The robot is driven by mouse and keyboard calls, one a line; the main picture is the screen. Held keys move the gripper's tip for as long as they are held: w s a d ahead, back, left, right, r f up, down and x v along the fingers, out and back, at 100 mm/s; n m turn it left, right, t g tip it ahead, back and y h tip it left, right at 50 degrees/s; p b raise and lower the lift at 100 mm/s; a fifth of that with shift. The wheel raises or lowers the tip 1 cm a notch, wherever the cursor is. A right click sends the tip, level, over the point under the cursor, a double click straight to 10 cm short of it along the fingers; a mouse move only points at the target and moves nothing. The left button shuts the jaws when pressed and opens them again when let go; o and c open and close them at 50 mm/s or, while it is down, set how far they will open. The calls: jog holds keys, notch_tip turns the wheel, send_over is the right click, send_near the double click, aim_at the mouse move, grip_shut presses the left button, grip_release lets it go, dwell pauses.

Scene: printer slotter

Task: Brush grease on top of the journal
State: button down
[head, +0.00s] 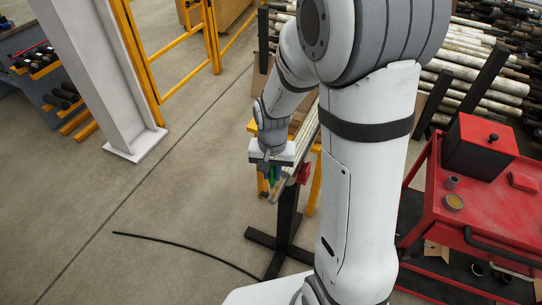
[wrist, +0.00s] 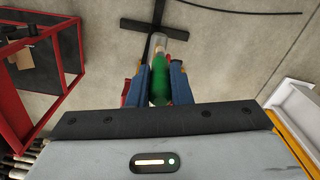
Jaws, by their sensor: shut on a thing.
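My gripper (head: 268,172) is shut on a green-handled brush (wrist: 160,78). In the wrist view, my gripper's two blue fingers (wrist: 156,84) press the green handle from both sides. The brush's pale end (wrist: 157,43) points away from my gripper. In the head view only a little green shows beneath my gripper. A long pale bar (head: 308,132) runs beside my gripper on a stand, with a red part (head: 304,173) near its lower end. I cannot make out the journal or its top clearly; my arm and gripper hide part of it.
A red cart (head: 482,213) at right carries an open tin (head: 453,202) with yellowish content and a red box (head: 480,146). A dark stand (head: 287,222) has feet on the floor. A black cable (head: 185,245) lies at left. A grey column (head: 108,75) stands behind; floor between is clear.

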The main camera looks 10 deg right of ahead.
jog(key=shift+w+d+r+p, duration=0.1)
jog(key=shift+w+r+p, duration=0.1)
jog(key=shift+r+p, duration=0.55)
jog(key=shift+s+r+p, duration=0.15)
jog(key=shift+r+p, duration=0.75)
jog(key=shift+r, duration=0.95)
jog(key=shift+f, duration=0.15)
